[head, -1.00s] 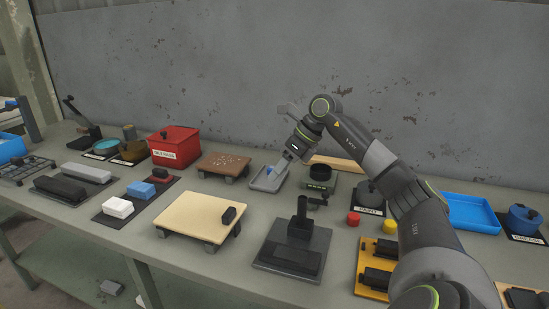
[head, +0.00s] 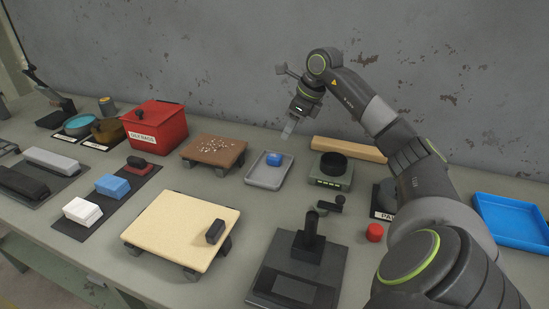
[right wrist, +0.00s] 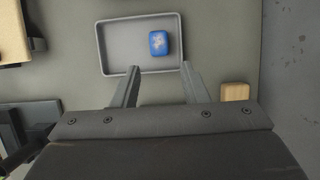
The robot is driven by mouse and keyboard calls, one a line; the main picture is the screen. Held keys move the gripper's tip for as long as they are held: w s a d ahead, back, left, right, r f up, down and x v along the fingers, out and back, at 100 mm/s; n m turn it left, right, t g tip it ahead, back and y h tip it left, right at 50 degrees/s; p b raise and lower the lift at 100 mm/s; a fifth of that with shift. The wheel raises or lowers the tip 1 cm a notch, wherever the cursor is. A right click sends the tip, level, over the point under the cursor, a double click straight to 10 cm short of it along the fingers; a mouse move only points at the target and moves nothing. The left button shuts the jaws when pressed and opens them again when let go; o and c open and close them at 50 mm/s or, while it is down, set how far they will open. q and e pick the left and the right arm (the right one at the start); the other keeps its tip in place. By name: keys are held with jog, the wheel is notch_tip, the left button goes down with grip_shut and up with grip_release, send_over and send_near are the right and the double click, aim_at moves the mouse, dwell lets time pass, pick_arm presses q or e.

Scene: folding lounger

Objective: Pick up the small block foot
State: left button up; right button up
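A small blue block (head: 274,159) lies in a shallow grey tray (head: 263,181). In the right wrist view the blue block (right wrist: 158,42) has a pale patch on top and sits right of the middle of the tray (right wrist: 118,50). My right gripper (head: 287,131) is above the tray's back edge, open and empty, with its fingers apart from the blue block. My left gripper is out of view.
A wooden bar (head: 348,149) and a dark-topped device (head: 331,169) stand right of the tray. A brown board with specks (head: 213,151) is left of it. A black stand (head: 297,270) is in front. The grey wall rises close behind.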

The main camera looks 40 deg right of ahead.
send_over(275, 156)
jog(key=s+d, duration=0.2)
notch_tip(275, 156, down, 4)
jog(key=shift+a+f, duration=0.15)
jog(key=shift+p+x, duration=0.8)
jog(key=shift+x, duration=2.15)
jog(key=shift+s+a, duration=0.1)
jog(key=shift+a, duration=0.05)
jog(key=c, duration=0.7)
